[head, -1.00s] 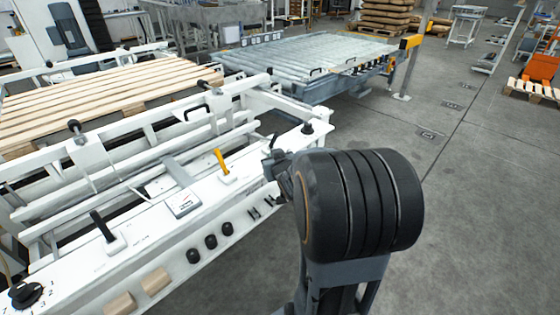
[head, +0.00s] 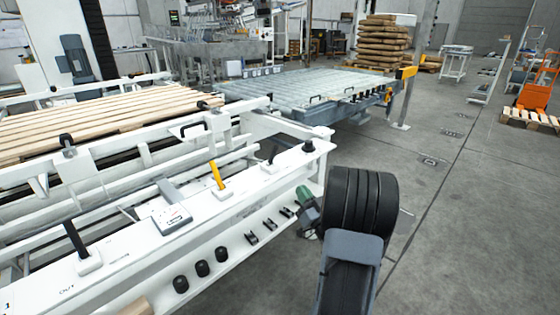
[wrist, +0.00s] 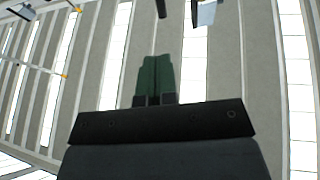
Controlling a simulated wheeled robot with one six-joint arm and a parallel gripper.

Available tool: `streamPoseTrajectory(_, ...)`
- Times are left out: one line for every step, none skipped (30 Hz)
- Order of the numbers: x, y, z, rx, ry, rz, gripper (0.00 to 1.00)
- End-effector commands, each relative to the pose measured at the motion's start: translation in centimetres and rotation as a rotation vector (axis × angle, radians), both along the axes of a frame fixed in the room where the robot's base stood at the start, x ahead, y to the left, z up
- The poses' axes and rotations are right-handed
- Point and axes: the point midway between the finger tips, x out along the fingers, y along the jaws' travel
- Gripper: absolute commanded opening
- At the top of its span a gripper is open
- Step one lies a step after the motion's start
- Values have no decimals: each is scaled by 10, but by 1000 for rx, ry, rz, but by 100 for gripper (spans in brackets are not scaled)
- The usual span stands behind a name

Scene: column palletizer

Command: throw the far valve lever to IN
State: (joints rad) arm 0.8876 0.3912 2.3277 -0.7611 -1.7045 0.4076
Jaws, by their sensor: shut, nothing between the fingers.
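The white control ledge (head: 120,262) carries a black lever (head: 75,238) at the near left and a yellow lever (head: 217,175) farther along. Both stand up from white bases and lean to the left. A grey handle (head: 168,190) on a marked plate lies between them. An OUT label shows beside the black lever; I cannot read an IN label. In the wrist view the fingers (wrist: 155,74) are together and empty, with bright ceiling strips behind; no lever shows there.
A black knob (head: 308,146) stands at the ledge's far end. Black buttons (head: 202,268) and small hooks (head: 268,224) line its front face. A wooden pallet (head: 90,118) and a roller conveyor (head: 310,90) lie behind. The floor (head: 460,240) at right is open.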

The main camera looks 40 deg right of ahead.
Motion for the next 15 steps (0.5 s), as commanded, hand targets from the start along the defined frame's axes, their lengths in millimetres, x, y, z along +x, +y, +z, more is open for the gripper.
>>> streamPoseTrajectory(0,0,0,0,0,0,0)
streamPoseTrajectory(0,0,0,0,0,0,0)
streamPoseTrajectory(1,0,0,-1,0,0,0)
streamPoseTrajectory(2,0,1,-1,0,0,0)
streamPoseTrajectory(3,0,1,-1,1,1,0)
streamPoseTrajectory(6,0,2,-2,1,1,0)
streamPoseTrajectory(9,0,3,-2,1,1,0)
streamPoseTrajectory(12,0,5,-2,0,2,0)
streamPoseTrajectory(17,0,7,-3,0,2,0)
streamPoseTrajectory(21,0,9,-3,1,3,0)
streamPoseTrajectory(26,1,11,-3,-1,3,0)
streamPoseTrajectory(33,0,14,-3,0,3,0)
streamPoseTrajectory(38,0,16,-3,0,4,0)
streamPoseTrajectory(44,0,19,-4,-1,4,0)
streamPoseTrajectory(51,0,22,-3,-1,3,0)
